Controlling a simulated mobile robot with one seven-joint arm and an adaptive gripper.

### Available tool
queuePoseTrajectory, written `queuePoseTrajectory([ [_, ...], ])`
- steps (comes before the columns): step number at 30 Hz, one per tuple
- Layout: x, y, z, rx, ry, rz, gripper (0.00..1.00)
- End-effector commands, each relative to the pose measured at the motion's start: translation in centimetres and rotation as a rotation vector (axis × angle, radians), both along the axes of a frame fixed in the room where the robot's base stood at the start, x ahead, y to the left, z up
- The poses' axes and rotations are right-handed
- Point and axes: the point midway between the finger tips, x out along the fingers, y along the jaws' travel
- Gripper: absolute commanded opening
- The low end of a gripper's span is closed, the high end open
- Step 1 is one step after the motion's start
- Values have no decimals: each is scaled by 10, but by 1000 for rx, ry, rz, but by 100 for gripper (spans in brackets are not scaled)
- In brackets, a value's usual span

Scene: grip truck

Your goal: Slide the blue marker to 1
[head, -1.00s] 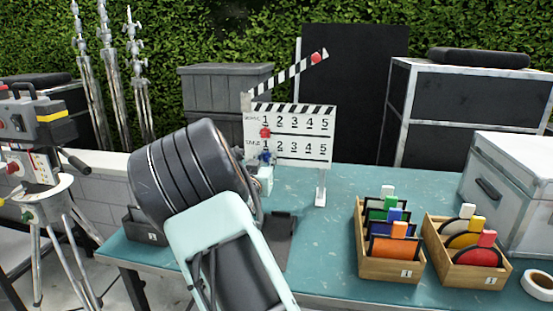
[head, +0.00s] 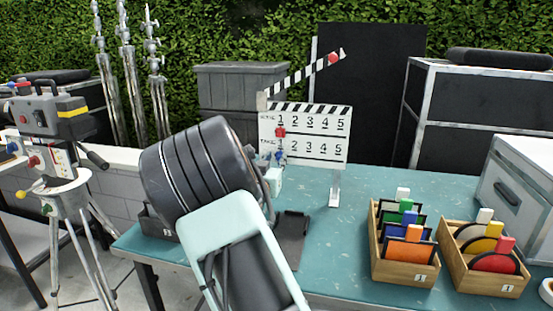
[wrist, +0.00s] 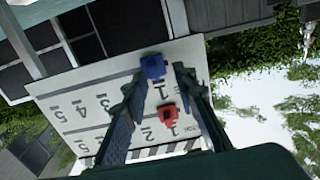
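The white clapperboard (head: 311,146) stands on the table with two rows of numbers 1 to 5. The red marker (head: 280,131) is under the 1 of the upper row. The small blue marker (head: 280,156) is by the 1 of the lower row, just below it. In the wrist view, the blue marker (wrist: 152,67) lies between the two fingertips of my gripper (wrist: 158,76), with gaps visible on both sides. The red marker (wrist: 168,113) shows further down between the fingers. The fingers are spread. In the head view my arm hides most of my gripper.
Two wooden boxes of coloured discs and filters, one on the left (head: 404,271) and one on the right (head: 486,281), stand at the table's right. A camera on a tripod (head: 65,190) stands at left.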

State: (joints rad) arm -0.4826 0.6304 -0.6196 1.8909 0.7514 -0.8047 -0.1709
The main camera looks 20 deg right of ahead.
Motion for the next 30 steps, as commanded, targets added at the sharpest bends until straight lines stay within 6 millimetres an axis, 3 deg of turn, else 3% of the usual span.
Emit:
queuePoseTrajectory([
  [15, -80, 54, 0, 2, 0, 0, 26],
  [30, -90, 59, 0, 1, 1, -2, 26],
])
